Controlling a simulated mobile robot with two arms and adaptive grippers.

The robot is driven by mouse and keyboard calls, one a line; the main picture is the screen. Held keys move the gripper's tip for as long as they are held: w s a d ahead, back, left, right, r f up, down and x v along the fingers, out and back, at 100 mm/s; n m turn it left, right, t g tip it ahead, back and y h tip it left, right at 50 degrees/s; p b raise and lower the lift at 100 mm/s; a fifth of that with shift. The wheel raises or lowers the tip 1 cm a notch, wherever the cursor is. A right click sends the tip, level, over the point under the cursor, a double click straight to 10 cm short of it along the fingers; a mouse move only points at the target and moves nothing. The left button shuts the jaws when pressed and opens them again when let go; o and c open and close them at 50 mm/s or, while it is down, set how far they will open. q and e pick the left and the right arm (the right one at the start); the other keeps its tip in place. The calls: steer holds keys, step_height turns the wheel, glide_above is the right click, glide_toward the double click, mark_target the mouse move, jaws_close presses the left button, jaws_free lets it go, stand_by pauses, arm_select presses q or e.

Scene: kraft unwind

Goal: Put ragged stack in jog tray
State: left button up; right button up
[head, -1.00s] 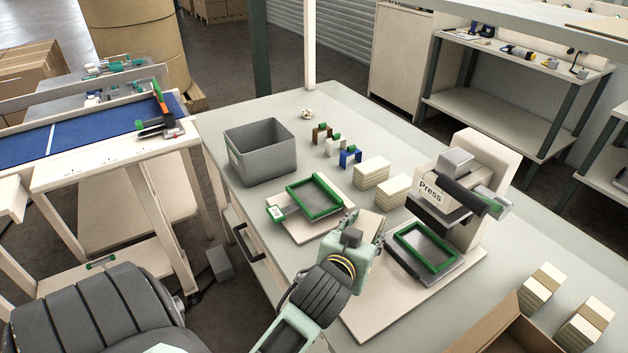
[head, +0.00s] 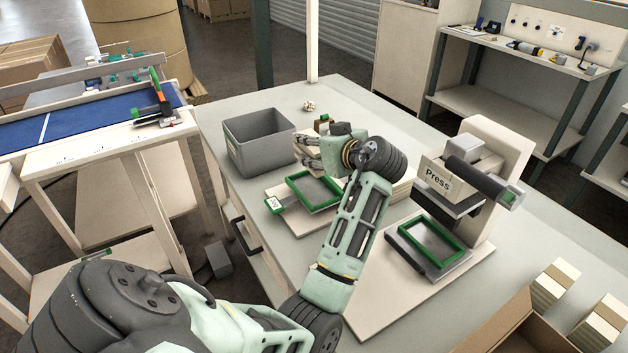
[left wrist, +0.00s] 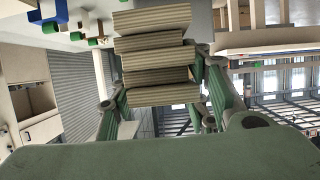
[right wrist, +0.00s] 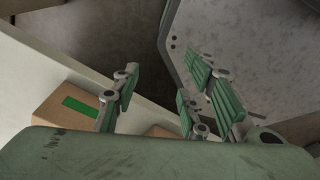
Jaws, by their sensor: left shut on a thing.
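My left gripper (head: 308,149) is at the far side of the jog tray, close to the grey bin; its height above the table is hard to judge. In the left wrist view its fingers are around the ragged stack (left wrist: 157,72), a cream pile of several layers with uneven edges.
The grey bin (head: 262,150) stands behind the jog tray. The press (head: 440,180), with a second green-rimmed tray (head: 402,252), stands to the right. An open cardboard box (head: 510,325) is at the front right.

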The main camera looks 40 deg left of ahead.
arm_select(q)
step_height(320, 180, down, 5)
steer(key=shift+r+p, duration=0.15)
steer(key=shift+p, duration=0.25)
step_height(320, 180, down, 4)
steer(key=shift+r+p, duration=0.1)
steer(key=shift+p, duration=0.25)
steer(key=shift+f, duration=0.4)
arm_select(e)
steer(key=shift+s+r, duration=0.5)
steer(key=shift+r, duration=0.3)
arm_select(q)
steer(key=shift+f, duration=0.15)
steer(key=o, duration=1.3)
steer(key=shift+o, duration=0.2)
arm_select(e)
steer(key=shift+d+f, duration=0.1)
arm_select(q)
steer(key=shift+r, duration=0.25)
arm_select(e)
steer(key=shift+w+r, duration=0.1)
steer(key=shift+r, duration=0.1)
